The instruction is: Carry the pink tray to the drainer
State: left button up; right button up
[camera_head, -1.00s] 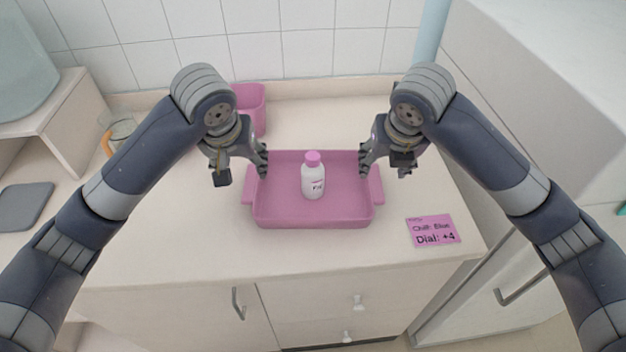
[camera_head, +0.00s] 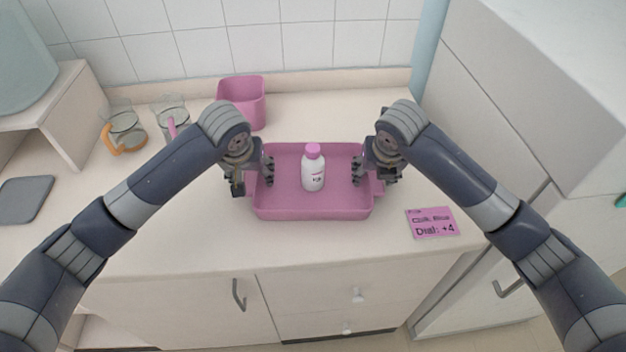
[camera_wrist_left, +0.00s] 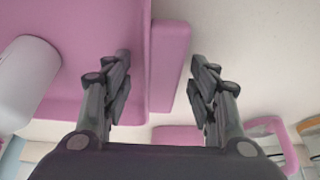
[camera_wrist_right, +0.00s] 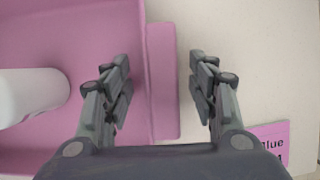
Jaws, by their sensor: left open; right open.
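The pink tray (camera_head: 312,212) lies flat on the counter with a white bottle with a pink cap (camera_head: 313,168) upright in it. My left gripper (camera_head: 262,172) is open at the tray's left end. In the left wrist view my left fingers (camera_wrist_left: 158,85) are on either side of the left handle (camera_wrist_left: 170,65). My right gripper (camera_head: 363,172) is open at the tray's right end. In the right wrist view my right fingers (camera_wrist_right: 158,82) are on either side of the right handle (camera_wrist_right: 163,80). No drainer can be made out.
A pink bin (camera_head: 242,100) stands behind the tray. Two glass mugs, one with an orange handle (camera_head: 123,131) and one with a pink handle (camera_head: 172,115), stand at the left. A pink card (camera_head: 433,223) lies right of the tray. The counter (camera_head: 180,240) in front is clear.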

pick_arm(q)
jog(key=shift+c, duration=0.4)
pick_arm(e)
jog(key=shift+c, duration=0.4)
pick_arm(q)
jog(key=shift+f, duration=0.1)
grip_shut()
pick_arm(e)
jog(key=shift+f, duration=0.1)
grip_shut()
